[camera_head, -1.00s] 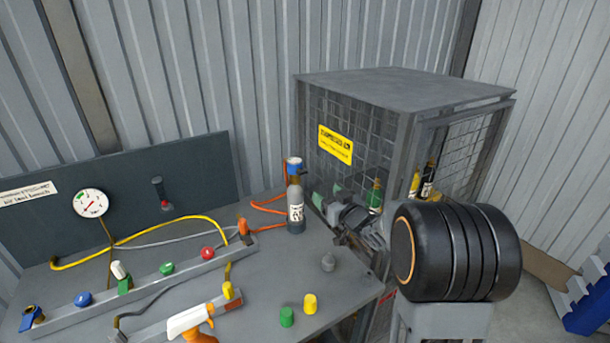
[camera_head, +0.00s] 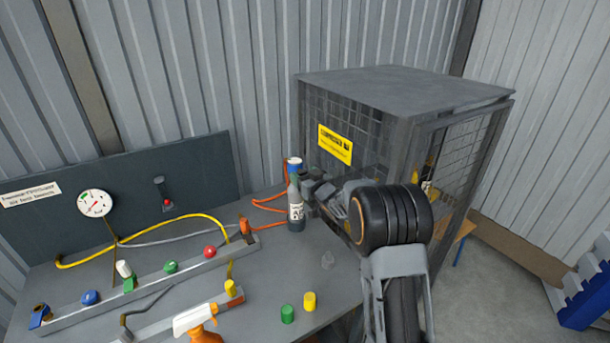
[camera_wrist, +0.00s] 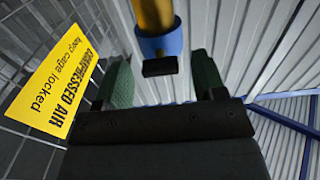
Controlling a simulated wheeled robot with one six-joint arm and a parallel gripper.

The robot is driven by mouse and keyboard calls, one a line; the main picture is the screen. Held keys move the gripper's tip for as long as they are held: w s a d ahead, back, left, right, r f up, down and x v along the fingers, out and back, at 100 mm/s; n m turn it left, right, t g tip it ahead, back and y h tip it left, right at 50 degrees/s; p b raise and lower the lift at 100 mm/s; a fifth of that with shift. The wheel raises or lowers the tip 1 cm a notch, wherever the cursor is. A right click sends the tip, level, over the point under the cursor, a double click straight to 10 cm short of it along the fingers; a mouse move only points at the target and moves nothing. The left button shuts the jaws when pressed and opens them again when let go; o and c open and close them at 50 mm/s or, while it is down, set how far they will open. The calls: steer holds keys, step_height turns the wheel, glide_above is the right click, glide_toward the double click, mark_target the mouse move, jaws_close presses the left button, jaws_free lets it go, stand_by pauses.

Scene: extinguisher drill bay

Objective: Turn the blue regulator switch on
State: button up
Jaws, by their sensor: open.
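The bottle (camera_head: 296,212) stands upright at the right back of the bench, with a white label and a blue regulator top (camera_head: 294,166). My gripper (camera_head: 308,186) is just right of the bottle's upper part in the head view; contact cannot be told. In the wrist view, the two green finger pads of my gripper (camera_wrist: 163,82) are wide apart. Between and beyond them shows a blue collar (camera_wrist: 160,43) on a brass-coloured cylinder (camera_wrist: 153,14), with a small black block (camera_wrist: 160,67) at its end. Nothing is gripped. The switch's setting cannot be told.
A wire-mesh cage (camera_head: 385,88) with a yellow sign (camera_head: 335,144) stands close behind my gripper. The bench holds a rail (camera_head: 150,285) with coloured knobs, a gauge (camera_head: 95,204), hoses, a spray bottle (camera_head: 195,320) and green (camera_head: 287,314) and yellow (camera_head: 309,301) caps.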

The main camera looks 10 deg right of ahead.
steer(key=c, duration=0.9)
steer(key=shift+c, duration=0.2)
steer(key=shift+f+b, duration=0.1)
steer(key=shift+b, duration=0.3)
steer(key=shift+n+b, duration=8.8)
steer(key=shift+b, duration=0.2)
steer(key=shift+n, duration=0.3)
